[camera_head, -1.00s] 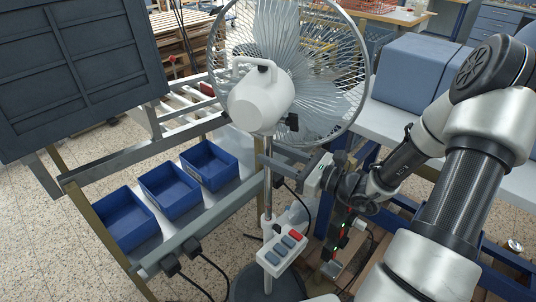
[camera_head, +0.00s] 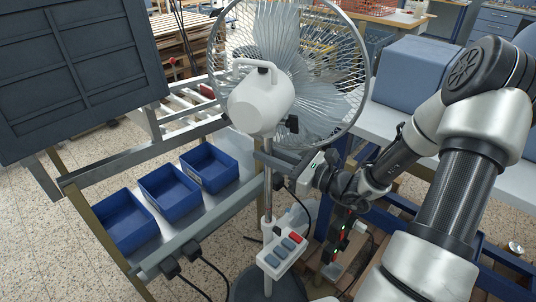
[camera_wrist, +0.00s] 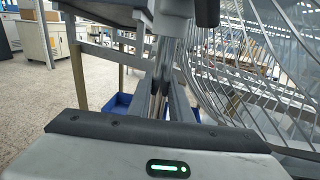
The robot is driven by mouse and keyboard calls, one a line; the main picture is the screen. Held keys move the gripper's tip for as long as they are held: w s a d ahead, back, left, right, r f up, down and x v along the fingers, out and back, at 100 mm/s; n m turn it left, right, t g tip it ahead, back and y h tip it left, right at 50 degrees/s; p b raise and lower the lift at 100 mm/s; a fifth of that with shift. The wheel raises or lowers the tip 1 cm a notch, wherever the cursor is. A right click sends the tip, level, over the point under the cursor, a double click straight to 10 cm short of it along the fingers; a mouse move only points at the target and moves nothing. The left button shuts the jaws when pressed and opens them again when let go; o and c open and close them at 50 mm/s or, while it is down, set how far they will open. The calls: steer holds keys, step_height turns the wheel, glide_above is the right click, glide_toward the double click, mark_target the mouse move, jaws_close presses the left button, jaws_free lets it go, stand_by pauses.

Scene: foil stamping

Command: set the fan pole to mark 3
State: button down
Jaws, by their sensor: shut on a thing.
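The white pedestal fan (camera_head: 262,102) stands in the middle of the head view, its wire cage (camera_head: 345,105) facing away. Its slim metal pole (camera_head: 267,195) runs down from the motor housing into a thicker tube with a white control box (camera_head: 283,251). My gripper (camera_head: 269,156) reaches in from the right and is shut on the pole just below the housing. In the wrist view, the two grey fingers (camera_wrist: 157,84) lie on either side of the shiny pole. A knob (camera_head: 292,123) sits at the housing's right. No numbered marks are readable on the pole.
Several blue bins (camera_head: 207,167) sit on a metal shelf left of the pole. A dark panel (camera_head: 75,65) fills the upper left. A blue-grey box (camera_head: 412,75) rests on a bench behind my arm. Cables hang near the pole's lower part.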

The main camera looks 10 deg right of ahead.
mark_target(275, 134)
step_height(275, 134, up, 7)
steer(key=p, duration=0.6)
steer(key=shift+r, duration=0.1)
steer(key=c, duration=1.6)
jaws_free()
steer(key=v, duration=1.7)
steer(key=shift+s+d, duration=0.15)
steer(key=shift+d, duration=0.05)
steer(key=shift+a+p, duration=0.1)
steer(key=shift+p, duration=0.2)
